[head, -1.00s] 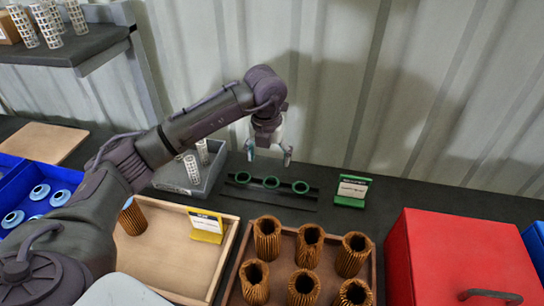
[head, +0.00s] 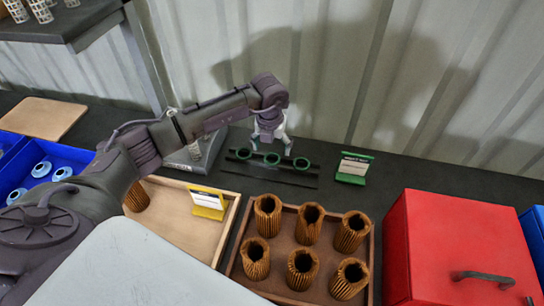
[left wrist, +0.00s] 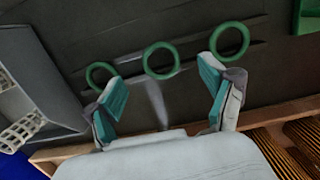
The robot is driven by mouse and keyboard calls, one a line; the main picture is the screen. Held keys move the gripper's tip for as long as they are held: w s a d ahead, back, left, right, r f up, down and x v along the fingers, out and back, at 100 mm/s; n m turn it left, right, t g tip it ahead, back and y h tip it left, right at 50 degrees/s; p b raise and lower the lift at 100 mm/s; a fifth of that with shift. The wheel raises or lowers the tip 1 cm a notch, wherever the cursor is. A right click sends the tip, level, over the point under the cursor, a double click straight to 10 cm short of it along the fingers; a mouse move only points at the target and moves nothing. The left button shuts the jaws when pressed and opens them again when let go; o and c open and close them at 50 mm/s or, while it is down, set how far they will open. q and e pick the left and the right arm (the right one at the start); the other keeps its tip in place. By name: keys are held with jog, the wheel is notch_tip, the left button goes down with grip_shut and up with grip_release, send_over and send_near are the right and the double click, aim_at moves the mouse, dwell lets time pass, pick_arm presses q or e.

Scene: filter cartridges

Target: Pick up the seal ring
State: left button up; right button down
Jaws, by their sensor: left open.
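Three green seal rings stand in a row on a dark rack (head: 300,181) at the back of the bench: a left ring (head: 238,154), a middle ring (head: 272,165) and a right ring (head: 301,169). My left gripper (head: 271,150) is open and empty, pointing down just above the row. In the left wrist view, the middle ring (left wrist: 146,62) lies ahead of the gap between the open fingertips (left wrist: 162,75). The left ring (left wrist: 90,78) and right ring (left wrist: 247,42) lie just beyond the left and right fingers. I see no contact. My right gripper is out of view.
A green sign stand (head: 353,169) is right of the rack. A grey bin (head: 205,157) is at its left. In front are a wooden tray (head: 233,268) with several brown pleated filters and a tray with a yellow sign (head: 208,211). A red box (head: 455,240) stands right.

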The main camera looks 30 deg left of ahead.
aim_at(272, 153)
pick_arm(q)
jog(key=shift+w+f+p, duration=0.1)
jog(key=shift+f+p, duration=0.2)
jog(key=shift+f, duration=1.55)
jog(key=c, duration=0.8)
jog(key=shift+c, duration=0.2)
jog(key=shift+r, duration=0.15)
